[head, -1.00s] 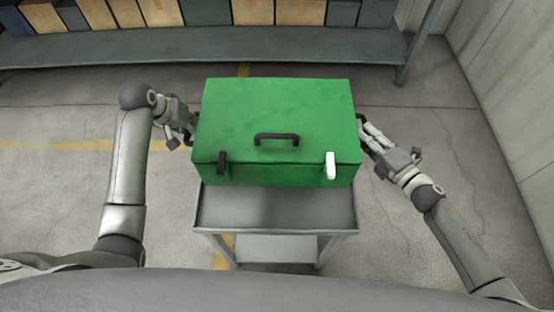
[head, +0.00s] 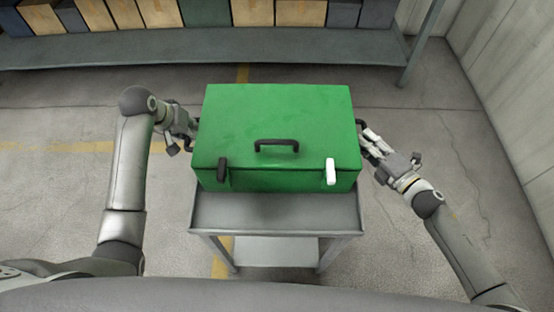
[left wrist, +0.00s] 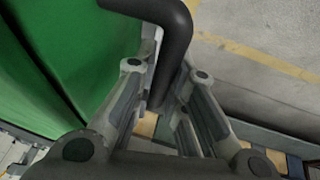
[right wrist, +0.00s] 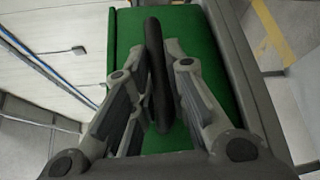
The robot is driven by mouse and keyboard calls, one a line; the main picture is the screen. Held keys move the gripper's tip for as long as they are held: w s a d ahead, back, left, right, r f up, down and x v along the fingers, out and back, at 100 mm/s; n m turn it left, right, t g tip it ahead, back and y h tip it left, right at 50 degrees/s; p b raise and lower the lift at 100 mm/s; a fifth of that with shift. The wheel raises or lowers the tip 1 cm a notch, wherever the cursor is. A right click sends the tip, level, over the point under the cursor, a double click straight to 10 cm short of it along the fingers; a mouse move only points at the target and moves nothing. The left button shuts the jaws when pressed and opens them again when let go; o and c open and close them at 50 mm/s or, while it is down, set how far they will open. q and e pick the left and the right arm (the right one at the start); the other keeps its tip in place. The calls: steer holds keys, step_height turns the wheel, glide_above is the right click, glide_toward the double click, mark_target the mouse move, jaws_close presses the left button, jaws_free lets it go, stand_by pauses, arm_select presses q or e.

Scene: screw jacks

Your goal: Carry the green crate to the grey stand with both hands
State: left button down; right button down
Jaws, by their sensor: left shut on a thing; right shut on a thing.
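The green crate (head: 275,125) is a lidded box with a black top handle, one black latch and one white latch on its front. It is level in the middle of the head view, over the grey stand (head: 275,212); I cannot tell whether it touches the stand's top. My left gripper (head: 192,132) is shut on the crate's black left side handle (left wrist: 172,50). My right gripper (head: 364,137) is shut on the black right side handle (right wrist: 157,75). The crate's green side also shows in the left wrist view (left wrist: 60,60) and the right wrist view (right wrist: 190,50).
A long grey shelf (head: 200,48) with several boxes runs along the back. A pale wall (head: 505,90) stands at the right. The floor (head: 430,120) around the stand is clear, with yellow lines on it.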

arm_select(q)
steer(key=c, duration=1.7)
jaws_free()
steer(key=shift+a, duration=0.2)
arm_select(e)
steer(key=c, duration=1.7)
jaws_free()
steer(key=shift+d, duration=0.2)
arm_select(q)
steer(key=shift+o, duration=1)
steer(key=shift+r, duration=0.1)
arm_select(e)
steer(key=shift+o, duration=1.1)
arm_select(q)
steer(key=shift+d, duration=0.1)
arm_select(e)
steer(key=shift+o, duration=0.3)
steer(key=shift+s+a, duration=0.1)
arm_select(q)
steer(key=v, duration=1.2)
arm_select(e)
steer(key=v, duration=1.2)
